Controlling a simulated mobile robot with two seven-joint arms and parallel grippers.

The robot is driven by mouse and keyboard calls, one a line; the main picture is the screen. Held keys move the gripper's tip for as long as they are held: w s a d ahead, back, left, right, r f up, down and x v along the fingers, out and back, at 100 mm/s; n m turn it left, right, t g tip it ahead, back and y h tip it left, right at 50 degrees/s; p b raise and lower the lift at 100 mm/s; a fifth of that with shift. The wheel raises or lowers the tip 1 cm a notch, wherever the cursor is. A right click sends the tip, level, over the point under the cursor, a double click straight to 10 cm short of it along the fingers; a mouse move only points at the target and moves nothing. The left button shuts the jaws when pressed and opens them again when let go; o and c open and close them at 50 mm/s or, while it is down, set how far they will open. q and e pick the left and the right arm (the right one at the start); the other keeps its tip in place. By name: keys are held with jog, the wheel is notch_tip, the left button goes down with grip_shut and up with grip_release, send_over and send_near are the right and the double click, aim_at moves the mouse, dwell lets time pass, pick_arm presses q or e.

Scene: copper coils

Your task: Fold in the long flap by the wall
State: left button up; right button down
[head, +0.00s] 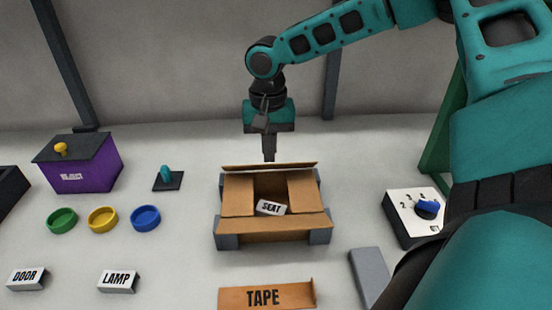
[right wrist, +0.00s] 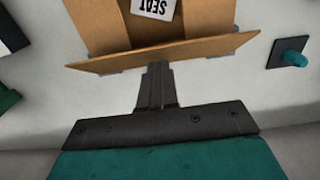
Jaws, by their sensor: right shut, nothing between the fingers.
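An open cardboard box (head: 270,185) sits in a grey holder (head: 228,242) in the middle of the table. The long flap by the wall (head: 255,166) stands up along the box's far edge, seen nearly edge-on; it also shows in the right wrist view (right wrist: 190,48). The two short flaps (head: 237,195) (head: 302,193) lie inward over the sides. The near long flap (head: 275,228) leans outward toward the front. A white SEAT block (head: 270,208) shows in the gap. My right gripper (head: 269,157) points down, shut and empty, on the wall side of the far flap; whether it touches cannot be told.
A TAPE piece (head: 265,297) lies in front of the box. A dial box (head: 405,215) and a grey slab (head: 370,272) are at right. At left are a purple box (head: 85,178), a teal knob (head: 166,174), coloured dishes (head: 103,219), and DOOR (head: 27,279) and LAMP (head: 118,281) blocks.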

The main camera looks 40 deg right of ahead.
aim_at(270, 165)
jog(key=shift+s+a+f, duration=0.25)
jog(key=shift+s+a, duration=0.15)
jog(key=shift+s, duration=0.1)
jog(key=shift+s+a+f, duration=0.25)
jog(key=shift+s+a, duration=0.1)
jog(key=shift+s, duration=0.1)
jog(key=shift+f+b, duration=0.15)
jog(key=shift+b, duration=0.15)
jog(key=shift+f+b, duration=0.75)
jog(key=shift+f, duration=0.25)
